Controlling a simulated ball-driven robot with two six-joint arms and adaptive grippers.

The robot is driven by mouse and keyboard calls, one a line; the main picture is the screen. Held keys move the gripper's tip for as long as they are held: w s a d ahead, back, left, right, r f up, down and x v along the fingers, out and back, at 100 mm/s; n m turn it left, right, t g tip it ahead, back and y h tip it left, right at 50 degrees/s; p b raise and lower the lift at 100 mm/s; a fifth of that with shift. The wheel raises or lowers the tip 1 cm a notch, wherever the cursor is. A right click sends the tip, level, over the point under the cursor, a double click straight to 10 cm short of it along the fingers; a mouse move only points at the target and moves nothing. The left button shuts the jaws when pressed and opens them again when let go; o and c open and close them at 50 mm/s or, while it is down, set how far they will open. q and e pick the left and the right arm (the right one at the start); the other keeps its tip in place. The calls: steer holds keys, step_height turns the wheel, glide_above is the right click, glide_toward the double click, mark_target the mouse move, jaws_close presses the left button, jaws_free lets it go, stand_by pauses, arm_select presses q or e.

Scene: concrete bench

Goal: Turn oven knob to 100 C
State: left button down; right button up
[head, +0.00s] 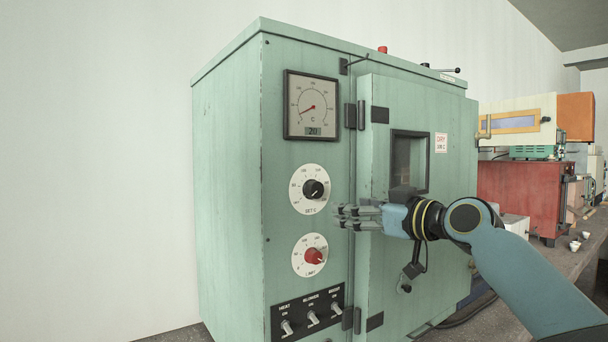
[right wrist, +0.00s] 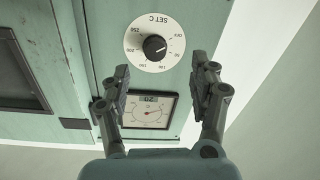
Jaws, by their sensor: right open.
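The oven (head: 225,180) is a pale green cabinet. Its black SET C knob (head: 313,189) sits on a white round dial (head: 300,203); both also show in the right wrist view, as knob (right wrist: 154,46) and dial (right wrist: 140,62). The exact knob setting is too small to read surely. My right gripper (head: 345,216) is open and empty, beside the front panel, below and right of the knob in the head view. In the right wrist view its fingers (right wrist: 160,82) are spread on either side below the dial, apart from the knob. My left gripper is out of view.
Above is a temperature gauge (head: 312,106) with a display reading about 20. Below are a red LIMIT knob (head: 313,256) and several toggle switches (head: 312,317). The closed oven door (head: 390,260) stands right of the panel. A red cabinet (head: 515,195) is farther right.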

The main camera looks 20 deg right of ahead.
mark_target(318, 190)
steer(key=w+a, duration=0.1)
steer(key=w, duration=0.2)
steer(key=w+a+r+p, duration=0.1)
steer(key=w, duration=0.2)
steer(key=w+a+r+p, duration=0.1)
steer(key=w, duration=0.2)
steer(key=shift+w+a+r, duration=0.15)
steer(key=shift+a+r, duration=0.05)
steer(key=shift+r, duration=0.05)
steer(key=shift+w+a+f, duration=0.1)
steer(key=shift+w+a, duration=0.15)
steer(key=shift+w, duration=0.4)
steer(key=shift+c, duration=0.4)
steer(key=c, duration=1.1)
